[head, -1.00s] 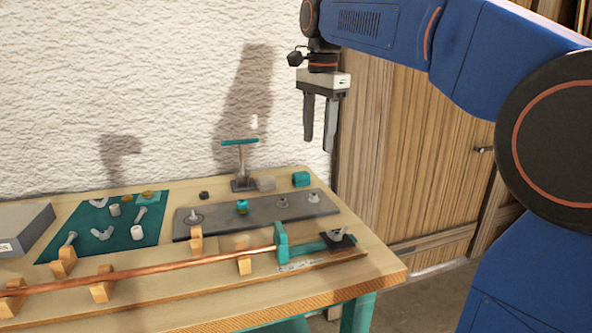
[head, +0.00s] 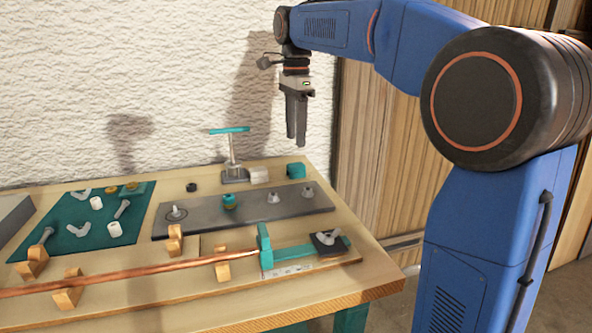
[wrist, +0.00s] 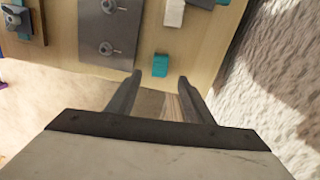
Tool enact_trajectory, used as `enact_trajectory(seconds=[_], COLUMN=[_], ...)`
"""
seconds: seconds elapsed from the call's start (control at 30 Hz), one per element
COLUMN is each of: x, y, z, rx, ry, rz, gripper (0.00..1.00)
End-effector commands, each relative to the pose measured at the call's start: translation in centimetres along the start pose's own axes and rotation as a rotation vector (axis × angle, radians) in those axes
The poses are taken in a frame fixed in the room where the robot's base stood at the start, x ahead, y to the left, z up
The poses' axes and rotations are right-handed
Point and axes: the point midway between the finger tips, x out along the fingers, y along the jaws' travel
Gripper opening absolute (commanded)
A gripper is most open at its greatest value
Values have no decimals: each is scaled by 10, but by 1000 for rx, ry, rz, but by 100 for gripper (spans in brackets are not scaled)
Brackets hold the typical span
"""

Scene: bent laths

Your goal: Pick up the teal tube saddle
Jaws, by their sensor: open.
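The teal tube saddle appears to be the small teal block (head: 296,170) at the back right of the table. It also shows in the wrist view (wrist: 160,65), just beyond the fingertips and between their lines. My gripper (head: 296,142) points down, open and empty, well above the table on the saddle's side. In the wrist view the two fingers (wrist: 160,77) stand apart with nothing between them. The saddle's underside is hidden.
A light grey block (head: 259,175) and a teal-topped stand (head: 233,155) are left of the saddle. A grey plate (head: 250,213) with several fittings lies in front. A teal clamp (head: 264,243) holds a copper tube (head: 160,275). A teal mat (head: 75,215) bears loose parts.

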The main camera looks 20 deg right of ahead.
Motion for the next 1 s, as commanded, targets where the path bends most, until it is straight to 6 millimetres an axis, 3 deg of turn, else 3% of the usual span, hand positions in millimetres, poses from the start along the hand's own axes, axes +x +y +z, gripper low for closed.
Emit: enact_trajectory(seconds=[0.1,0.43,0.7,1.0], x=[19,42,78,87], y=[0,0,0,-1], z=[0,0,-1,-1], rx=[0,0,-1,-1], ry=[0,0,0,0], rz=[2,2,2,0], gripper=[47,47,47,47])
